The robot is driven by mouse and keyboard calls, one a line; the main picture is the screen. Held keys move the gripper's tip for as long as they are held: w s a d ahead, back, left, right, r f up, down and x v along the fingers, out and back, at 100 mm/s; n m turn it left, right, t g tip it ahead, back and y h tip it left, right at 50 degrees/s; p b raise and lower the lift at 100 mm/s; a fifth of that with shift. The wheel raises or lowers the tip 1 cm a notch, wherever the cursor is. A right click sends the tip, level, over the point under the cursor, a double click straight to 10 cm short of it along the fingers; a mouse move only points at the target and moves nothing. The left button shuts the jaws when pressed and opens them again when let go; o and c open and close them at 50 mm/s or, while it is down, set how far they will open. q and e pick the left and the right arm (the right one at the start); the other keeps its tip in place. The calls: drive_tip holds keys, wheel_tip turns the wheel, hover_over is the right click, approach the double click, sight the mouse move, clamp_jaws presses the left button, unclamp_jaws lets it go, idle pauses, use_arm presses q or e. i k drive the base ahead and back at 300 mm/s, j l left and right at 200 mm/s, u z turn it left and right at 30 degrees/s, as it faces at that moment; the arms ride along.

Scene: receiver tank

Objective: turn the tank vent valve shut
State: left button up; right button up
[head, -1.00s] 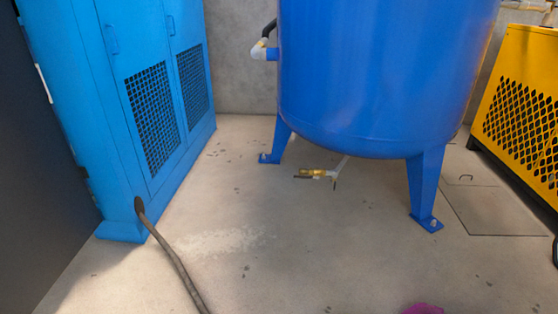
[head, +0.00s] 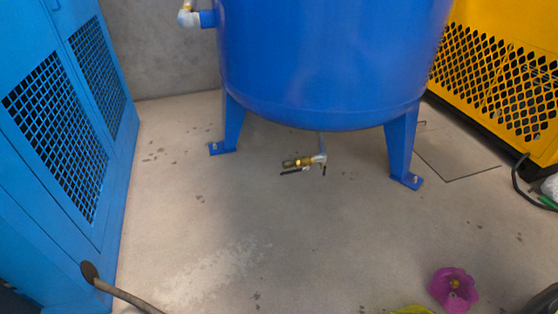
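The blue tank (head: 335,60) stands on blue legs at the top centre of the head view. A small brass valve (head: 298,162) with a dark lever (head: 292,173) hangs on a thin pipe under the tank, just above the floor. The lever looks roughly in line with the valve body, though it is small and far off. Neither of my grippers shows in the head view.
A blue cabinet (head: 60,130) stands at the left with a hose (head: 125,296) at its foot. A yellow machine (head: 500,70) stands at the right. A magenta flower-shaped object (head: 454,289) lies at the lower right. The floor (head: 270,230) before the tank is mostly clear.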

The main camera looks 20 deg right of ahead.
sight(308, 167)
drive_tip(key=i+l, duration=0.25)
drive_tip(key=i, duration=0.2)
drive_tip(key=i+l, duration=0.2)
drive_tip(key=i, duration=0.25)
drive_tip(key=i+l, duration=0.15)
drive_tip(key=l, duration=0.25)
drive_tip(key=i+l, duration=0.15)
drive_tip(key=l, duration=0.25)
drive_tip(key=i+l, duration=0.15)
drive_tip(key=l, duration=0.25)
drive_tip(key=i+j, duration=0.65)
drive_tip(key=j, duration=0.2)
drive_tip(key=i+j+z, duration=0.2)
drive_tip(key=z, duration=0.15)
drive_tip(key=i+j+z, duration=0.15)
drive_tip(key=j+z, duration=0.2)
drive_tip(key=i+j+z, duration=0.1)
drive_tip(key=j+z, duration=0.75)
drive_tip(key=z, duration=0.85)
